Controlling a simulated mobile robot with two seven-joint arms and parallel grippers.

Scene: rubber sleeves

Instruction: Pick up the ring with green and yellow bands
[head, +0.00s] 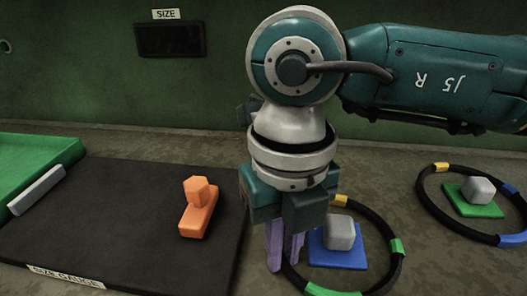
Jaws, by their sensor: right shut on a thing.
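The black ring with green and yellow bands (387,226) lies around a blue base with a grey block, right of the dark mat. Its yellow band shows at the back, green bands at the right and front. My right gripper (284,255) points down at the ring's left side, its purple fingers shut on the ring there. The gripper hides that part of the ring. My left gripper is not in view.
Another black ring, with yellow and blue bands (429,207), lies at the right around a green base (473,203) with a grey block. An orange piece (196,216) stands on the dark size-gauge mat (120,225). A green tray (45,150) with a grey bar is at the far left.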

